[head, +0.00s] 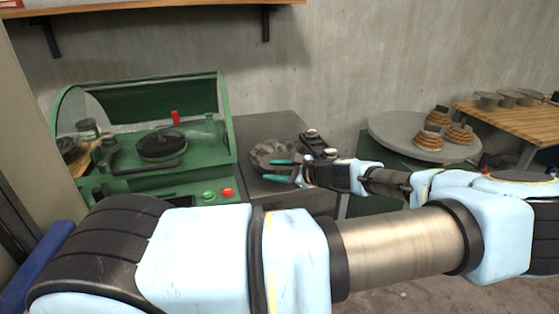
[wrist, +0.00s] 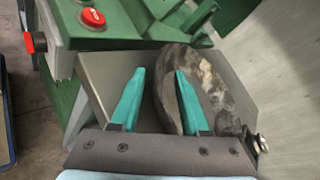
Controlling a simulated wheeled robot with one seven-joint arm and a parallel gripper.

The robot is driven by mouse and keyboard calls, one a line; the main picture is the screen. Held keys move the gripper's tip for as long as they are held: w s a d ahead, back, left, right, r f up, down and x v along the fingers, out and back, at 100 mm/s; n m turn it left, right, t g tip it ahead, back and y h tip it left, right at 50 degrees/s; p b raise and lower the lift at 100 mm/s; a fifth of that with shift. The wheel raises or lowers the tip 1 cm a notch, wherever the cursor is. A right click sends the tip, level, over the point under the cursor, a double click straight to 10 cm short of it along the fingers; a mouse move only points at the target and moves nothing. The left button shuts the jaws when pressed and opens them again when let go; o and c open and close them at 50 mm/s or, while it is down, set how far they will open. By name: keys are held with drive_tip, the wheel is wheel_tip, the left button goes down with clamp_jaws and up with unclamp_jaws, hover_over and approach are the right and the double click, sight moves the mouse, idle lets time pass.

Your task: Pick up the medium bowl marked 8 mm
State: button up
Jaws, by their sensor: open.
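My gripper (head: 272,170) is open, its two teal fingers apart, above a grey side table beside the green machine. In the wrist view my gripper (wrist: 160,75) has nothing clamped between its fingertips. A grey mottled object (wrist: 213,82) lies just beyond and under the right finger; it also shows in the head view (head: 263,150). I cannot tell whether it is a bowl or a glove. Several small grey bowl-like vessels (head: 488,101) stand on a wooden bench at the far right, away from my gripper. No 8 mm mark is readable.
The green machine (head: 228,140) with a hood and a black disc (head: 161,146) stands left of the grey table (head: 262,122). A red button (wrist: 92,17) is on its front. A round grey table (head: 390,128) at right holds several brown stepped cones (head: 459,134). A concrete wall is behind.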

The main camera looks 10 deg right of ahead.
sight(267, 171)
drive_tip(key=shift+p+x, duration=0.4)
drive_tip(key=shift+x, duration=1.15)
drive_tip(key=shift+c, duration=0.2)
clamp_jaws()
